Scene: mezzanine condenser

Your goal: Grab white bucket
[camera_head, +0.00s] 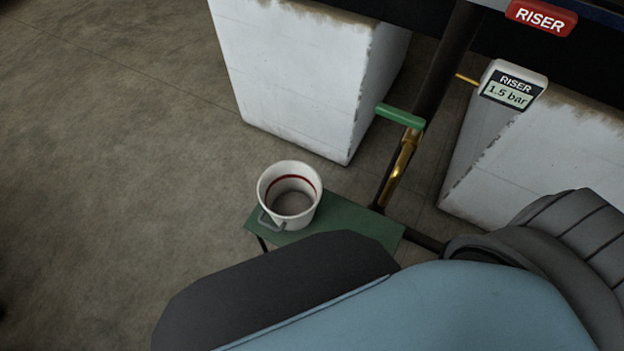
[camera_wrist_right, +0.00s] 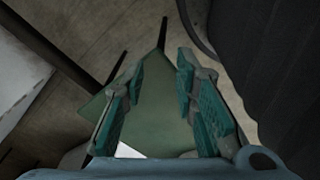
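The white bucket (camera_head: 313,203) stands upright on a small green stand (camera_head: 355,222) in the head view. It has a red ring inside its wall and a grey handle at its front left side. The bucket looks empty apart from a greyish bottom. In the right wrist view my right gripper (camera_wrist_right: 162,62) has its teal fingers apart, with the green stand top (camera_wrist_right: 158,95) beyond them and nothing visibly held. A white patch at the bottom of that view may be the bucket, mostly hidden. In the head view my own arm hides the right gripper. My left gripper is in neither view.
White concrete blocks (camera_head: 300,75) stand behind the stand, with another block (camera_head: 560,165) at right. Between them is a dark pipe with a brass valve and a green handle (camera_head: 401,115). A riser gauge (camera_head: 508,91) reads 1.5 bar. The floor at left is clear.

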